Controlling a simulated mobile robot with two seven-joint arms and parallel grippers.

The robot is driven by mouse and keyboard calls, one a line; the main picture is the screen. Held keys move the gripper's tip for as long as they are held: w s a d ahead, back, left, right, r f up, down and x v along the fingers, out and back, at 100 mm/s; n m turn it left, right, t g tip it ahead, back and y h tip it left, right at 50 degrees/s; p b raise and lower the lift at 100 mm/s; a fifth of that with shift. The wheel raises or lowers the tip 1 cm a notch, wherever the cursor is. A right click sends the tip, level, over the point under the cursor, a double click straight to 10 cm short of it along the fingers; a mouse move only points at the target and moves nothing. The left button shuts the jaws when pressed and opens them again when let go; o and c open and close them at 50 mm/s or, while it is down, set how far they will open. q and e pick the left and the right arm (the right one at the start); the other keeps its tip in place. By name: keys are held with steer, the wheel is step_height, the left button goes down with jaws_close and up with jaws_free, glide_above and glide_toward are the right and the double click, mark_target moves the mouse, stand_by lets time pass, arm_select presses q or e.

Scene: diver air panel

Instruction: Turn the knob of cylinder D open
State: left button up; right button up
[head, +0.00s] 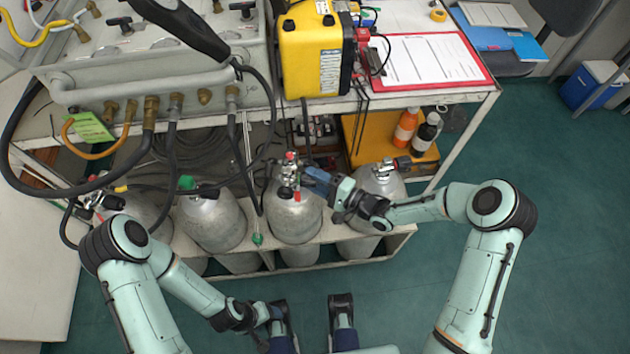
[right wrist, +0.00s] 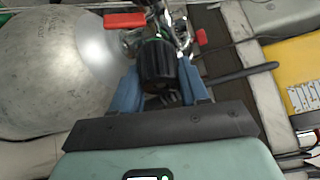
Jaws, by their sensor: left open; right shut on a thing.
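Several grey cylinders stand in a row in the rack under the bench in the head view; I can read no letter on them. My right gripper (head: 312,178) reaches from the right to the valve (head: 289,172) of the third cylinder from the left (head: 294,218). In the right wrist view the blue fingers of this gripper (right wrist: 160,88) are shut on a black ribbed knob (right wrist: 157,64), one finger on each side. The cylinder's rounded shoulder (right wrist: 45,75) is on the left there. My left gripper (head: 274,314) is open, low in front of the rack, away from the cylinders.
The rightmost cylinder (head: 382,184) stands close beside my right wrist. Hoses hang from the panel (head: 160,60) above the left cylinders. Orange and black bottles stand below.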

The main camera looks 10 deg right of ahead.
steer(key=shift+f+n, duration=0.1)
steer(key=shift+n, duration=0.2)
steer(key=o, duration=1)
steer(key=shift+o, duration=0.2)
steer(key=p+v, duration=0.1)
steer(key=v, duration=1.2)
steer(key=shift+d, duration=0.2)
steer(key=shift+s, duration=0.1)
